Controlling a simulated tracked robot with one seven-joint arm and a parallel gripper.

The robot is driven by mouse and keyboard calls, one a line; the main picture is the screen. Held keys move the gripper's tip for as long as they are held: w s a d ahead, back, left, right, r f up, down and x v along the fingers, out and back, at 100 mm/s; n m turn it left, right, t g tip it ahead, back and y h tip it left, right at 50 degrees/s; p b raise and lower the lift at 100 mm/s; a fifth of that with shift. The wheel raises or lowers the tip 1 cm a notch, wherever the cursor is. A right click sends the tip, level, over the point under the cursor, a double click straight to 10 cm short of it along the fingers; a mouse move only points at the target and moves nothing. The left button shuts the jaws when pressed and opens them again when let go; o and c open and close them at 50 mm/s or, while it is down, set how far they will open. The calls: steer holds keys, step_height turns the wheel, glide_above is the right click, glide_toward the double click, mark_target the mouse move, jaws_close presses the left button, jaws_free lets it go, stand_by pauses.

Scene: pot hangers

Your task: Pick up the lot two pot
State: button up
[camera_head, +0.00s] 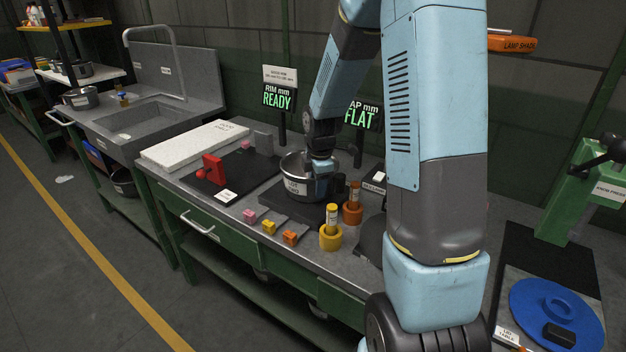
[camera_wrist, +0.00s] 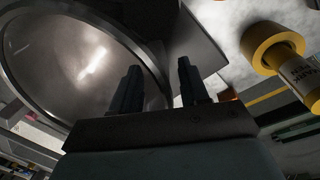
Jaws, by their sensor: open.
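The lot two pot (camera_head: 297,188) is a round steel pot with a white label, standing on a dark plate on the green workbench. My gripper (camera_head: 321,172) points down at the pot's right-hand rim in the head view. In the wrist view, the pot's shiny interior (camera_wrist: 75,60) fills the left side. My gripper (camera_wrist: 160,85) is open there, with one finger overlapping the inside of the pot and the other outside it. The rim appears between the fingers; I cannot tell whether either touches it. The head view partly hides the fingertips.
A yellow holder with a bottle (camera_head: 331,235) and an orange one (camera_head: 352,208) stand close to the pot's right. A red clamp-like fixture (camera_head: 210,170) stands left. Small coloured blocks (camera_head: 268,227) line the bench front. Two signs (camera_head: 279,97) stand behind.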

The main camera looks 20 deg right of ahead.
steer(key=shift+f, duration=0.55)
steer(key=shift+c, duration=0.3)
jaws_close()
steer(key=shift+w+r, duration=0.1)
stand_by(0.6)
